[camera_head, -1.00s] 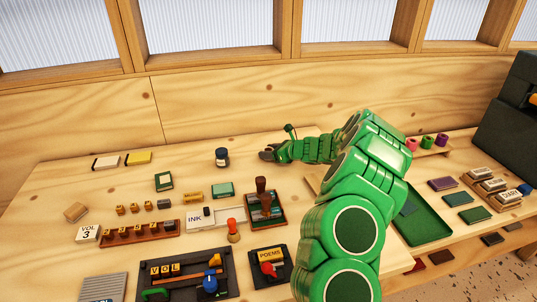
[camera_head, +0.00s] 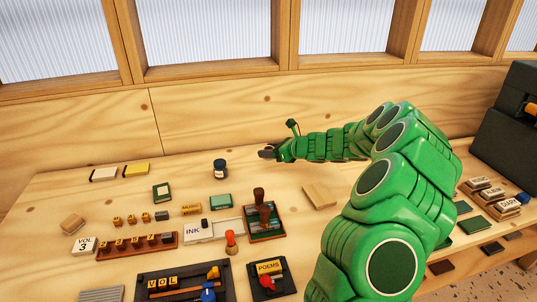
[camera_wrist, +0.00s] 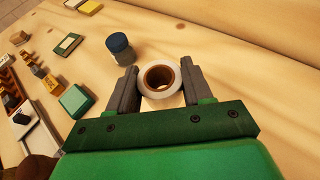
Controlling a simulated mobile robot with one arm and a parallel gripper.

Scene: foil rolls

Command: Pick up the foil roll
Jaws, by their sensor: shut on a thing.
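The foil roll (camera_wrist: 160,94) shows in the wrist view as a pale ring around a brown hollow core, seen from its end. My gripper (camera_wrist: 159,82) has one grey finger on each side of it and is shut on it. In the head view my gripper (camera_head: 268,152) is at the end of the green arm, near the back of the bench, right of the dark ink bottle (camera_head: 220,169). The roll cannot be made out there. I cannot tell how far its lower end is from the bench top.
The blue-capped bottle (camera_wrist: 120,47) stands close to the left finger in the wrist view. Stamps, type blocks and small boxes cover the front and left of the bench. A wooden block (camera_head: 320,195) lies below my arm. The wooden back wall (camera_head: 220,120) rises behind.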

